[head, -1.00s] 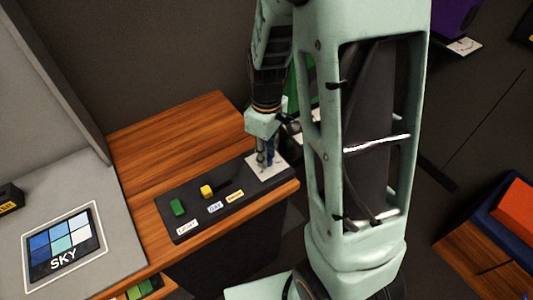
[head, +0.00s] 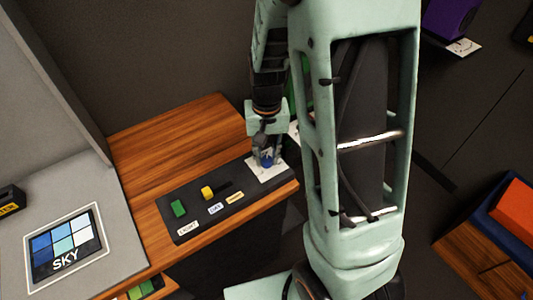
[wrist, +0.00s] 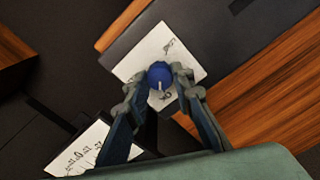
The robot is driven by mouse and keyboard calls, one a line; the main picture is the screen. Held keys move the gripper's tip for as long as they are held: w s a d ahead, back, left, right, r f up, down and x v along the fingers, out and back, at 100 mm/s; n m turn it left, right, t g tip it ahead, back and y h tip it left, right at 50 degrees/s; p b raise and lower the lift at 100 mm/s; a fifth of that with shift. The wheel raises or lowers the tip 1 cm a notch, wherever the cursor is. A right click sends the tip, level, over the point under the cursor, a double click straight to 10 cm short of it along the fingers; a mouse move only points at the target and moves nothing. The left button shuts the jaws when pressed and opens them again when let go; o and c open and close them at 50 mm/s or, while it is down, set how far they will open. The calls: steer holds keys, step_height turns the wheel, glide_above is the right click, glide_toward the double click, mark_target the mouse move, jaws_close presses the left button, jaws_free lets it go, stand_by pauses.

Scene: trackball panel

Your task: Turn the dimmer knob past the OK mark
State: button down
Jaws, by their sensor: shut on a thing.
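The dimmer knob (wrist: 159,70) is blue and round with a short white line on it. It stands on a white plate (wrist: 148,45) at the right end of the dark panel; the head view shows the knob small (head: 267,162). The OK mark (wrist: 166,96) is printed on the plate just below the knob in the wrist view, and the white line points roughly towards it. My gripper (wrist: 158,77) is shut on the knob, one finger on each side. The fingers hide part of the plate and its other marks.
A SKY screen (head: 65,245) is at left. The desk behind the panel is clear.

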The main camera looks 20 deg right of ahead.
mark_target(267, 159)
steer(key=m+p, duration=0.1)
steer(key=m, duration=0.5)
steer(key=shift+r+m+p, duration=0.1)
steer(key=shift+m+p, duration=0.2)
steer(key=shift+p, duration=0.05)
stand_by(0.4)
steer(key=c, duration=1.7)
jaws_free()
steer(key=shift+o, duration=0.2)
step_height(267, 159, up, 12)
